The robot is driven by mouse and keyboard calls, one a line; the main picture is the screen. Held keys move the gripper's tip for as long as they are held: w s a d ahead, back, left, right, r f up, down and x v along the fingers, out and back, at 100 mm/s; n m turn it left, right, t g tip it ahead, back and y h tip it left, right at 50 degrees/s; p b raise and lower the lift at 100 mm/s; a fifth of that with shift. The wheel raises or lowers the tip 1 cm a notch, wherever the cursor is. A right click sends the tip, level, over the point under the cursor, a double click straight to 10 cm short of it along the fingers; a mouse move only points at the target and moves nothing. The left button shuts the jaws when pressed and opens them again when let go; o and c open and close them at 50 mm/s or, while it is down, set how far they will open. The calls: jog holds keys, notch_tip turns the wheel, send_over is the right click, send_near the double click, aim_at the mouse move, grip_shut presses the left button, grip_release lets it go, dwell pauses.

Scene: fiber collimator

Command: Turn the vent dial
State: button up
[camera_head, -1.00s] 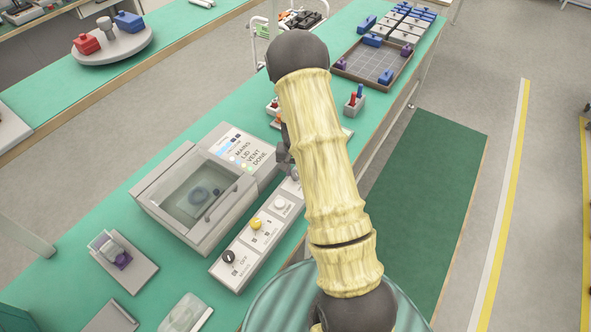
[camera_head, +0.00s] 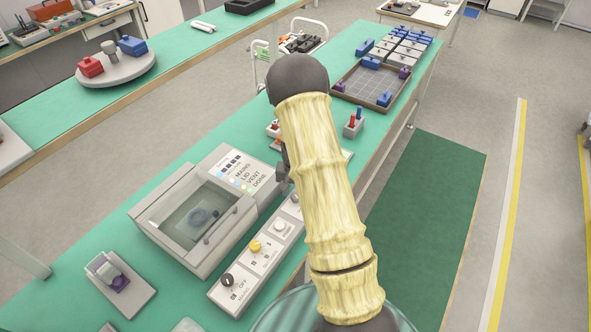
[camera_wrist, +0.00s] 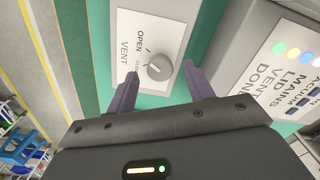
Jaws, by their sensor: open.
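The vent dial (camera_wrist: 159,67) is a round grey knob on a pale panel marked OPEN and VENT in the wrist view. A second label beside it is partly hidden by the knob. The dial's exact pointing is hard to read. My gripper (camera_wrist: 161,82) is open, with one dark finger to each side of the dial and a gap on both sides; I cannot tell whether its tips are level with the knob. In the head view my arm hides the dial and most of my gripper (camera_head: 284,178).
The control strip (camera_head: 240,264) carries a black knob (camera_head: 227,280), a yellow knob (camera_head: 254,246) and a white button (camera_head: 281,227). Beside it stands the lidded machine (camera_head: 165,238) with its indicator panel (camera_head: 243,172). A small stand (camera_head: 352,127) with red and blue pegs is farther along the bench.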

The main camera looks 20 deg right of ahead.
notch_tip(320, 180, up, 17)
jog(key=b, duration=0.1)
jog(key=shift+f, duration=0.2)
dwell(0.5)
jog(key=s+a+r+n+t, duration=0.1)
jog(key=s+a+n, duration=0.2)
jog(key=s, duration=0.6)
jog(key=s+a+r+n+t, duration=0.1)
jog(key=s+a+n, duration=0.2)
jog(key=s+a, duration=0.4)
jog(key=shift+s+t, duration=0.3)
jog(key=shift+s, duration=0.8)
jog(key=shift+a, duration=0.1)
jog(key=shift+c, duration=0.4)
